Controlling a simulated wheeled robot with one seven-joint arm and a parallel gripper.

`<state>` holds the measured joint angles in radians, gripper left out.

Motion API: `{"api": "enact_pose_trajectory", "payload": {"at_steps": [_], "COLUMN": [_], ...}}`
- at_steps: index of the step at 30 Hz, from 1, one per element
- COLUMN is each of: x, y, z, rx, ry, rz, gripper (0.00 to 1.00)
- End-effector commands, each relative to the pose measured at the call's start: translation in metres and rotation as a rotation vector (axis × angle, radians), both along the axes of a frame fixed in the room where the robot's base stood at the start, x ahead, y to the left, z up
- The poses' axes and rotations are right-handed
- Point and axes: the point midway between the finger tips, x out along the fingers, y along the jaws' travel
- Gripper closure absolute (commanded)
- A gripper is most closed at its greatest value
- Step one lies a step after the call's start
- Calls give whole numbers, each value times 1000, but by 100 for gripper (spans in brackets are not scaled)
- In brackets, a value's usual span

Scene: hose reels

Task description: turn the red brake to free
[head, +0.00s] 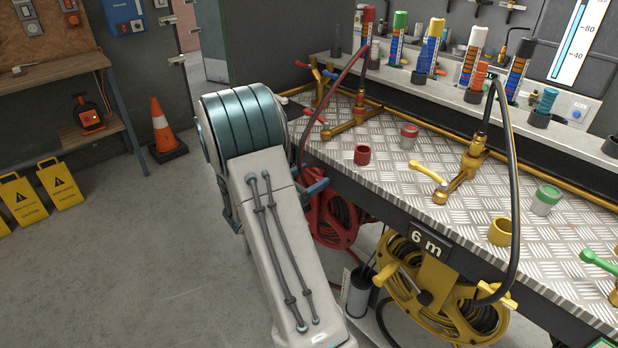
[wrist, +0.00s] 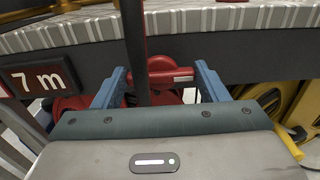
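The red brake (wrist: 170,76), a short red bar with a rounded middle, shows in the wrist view just under the table edge, in front of the red reel. My gripper (wrist: 160,72) has its two blue fingers wide apart, one on each side of the brake. I cannot tell whether the fingertips touch the bar's ends. The red reel (head: 333,215) hangs under the table in the head view, partly hidden by my arm. In the head view the brake is hidden and only part of my gripper (head: 316,187) shows.
A dark hose (wrist: 135,45) runs down in front of the brake between my fingers. The metal table edge (wrist: 220,22) lies just above. The yellow reel (head: 440,300) is to the right. A traffic cone (head: 163,132) stands left, with open floor before it.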

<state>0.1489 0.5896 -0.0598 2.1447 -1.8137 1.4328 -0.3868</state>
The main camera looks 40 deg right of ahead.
Motion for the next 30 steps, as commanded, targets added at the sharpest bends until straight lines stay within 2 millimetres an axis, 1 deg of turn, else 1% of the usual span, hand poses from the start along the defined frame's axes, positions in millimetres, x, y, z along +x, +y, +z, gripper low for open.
{"api": "enact_pose_trajectory", "payload": {"at_steps": [8, 14, 20, 30], "x": [0, 0, 1, 3], "y": [1, 1, 1, 1], "z": [1, 3, 5, 6], "rx": [-1, -7, -18, -44], "ry": [13, 84, 229, 548], "rz": [1, 1, 3, 3], "gripper": [56, 56, 56, 55]}}
